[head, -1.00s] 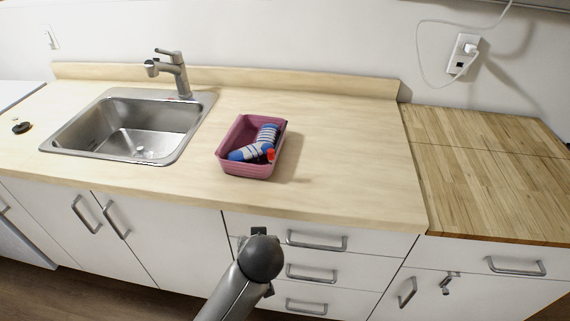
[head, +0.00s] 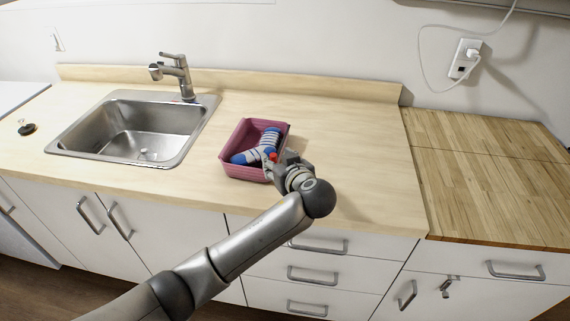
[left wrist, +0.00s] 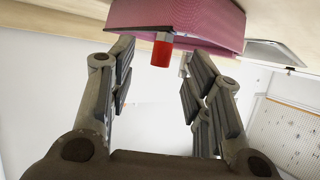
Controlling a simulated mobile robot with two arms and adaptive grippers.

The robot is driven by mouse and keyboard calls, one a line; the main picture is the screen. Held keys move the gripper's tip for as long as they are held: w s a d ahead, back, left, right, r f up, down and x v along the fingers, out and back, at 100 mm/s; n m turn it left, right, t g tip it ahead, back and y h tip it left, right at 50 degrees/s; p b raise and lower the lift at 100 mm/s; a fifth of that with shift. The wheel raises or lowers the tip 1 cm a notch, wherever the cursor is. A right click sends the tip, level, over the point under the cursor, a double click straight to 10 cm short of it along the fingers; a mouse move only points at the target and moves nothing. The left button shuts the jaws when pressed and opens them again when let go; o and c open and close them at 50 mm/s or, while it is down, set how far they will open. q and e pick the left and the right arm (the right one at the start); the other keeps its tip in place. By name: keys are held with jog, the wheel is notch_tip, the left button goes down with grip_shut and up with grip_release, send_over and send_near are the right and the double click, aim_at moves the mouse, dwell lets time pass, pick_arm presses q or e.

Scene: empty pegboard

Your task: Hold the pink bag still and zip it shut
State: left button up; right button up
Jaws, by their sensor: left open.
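The pink bag (head: 238,166) looks like an open, box-shaped pink container on the light wood counter. A blue-and-white striped thing (head: 258,146) lies inside it, bent. A small red piece (head: 273,157) shows at the bag's right front side. My left gripper (head: 281,165) is at that side, beside the red piece. In the left wrist view the pink bag (left wrist: 205,18) is at the top, and the red piece (left wrist: 161,53) lies between the spread fingers of my left gripper (left wrist: 160,66), apart from both. No zipper can be made out. My right gripper does not show.
A steel sink (head: 137,125) with a faucet (head: 177,75) is left of the bag. The counter (head: 340,140) right of the bag is clear. A darker butcher-block top (head: 485,170) lies farther right. Drawers with handles (head: 318,247) are below the counter edge.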

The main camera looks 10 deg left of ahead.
aim_at(275, 158)
pick_arm(q)
jog(key=shift+p+x, duration=0.35)
jog(key=shift+x, duration=1.95)
jog(key=shift+s, duration=0.1)
grip_shut()
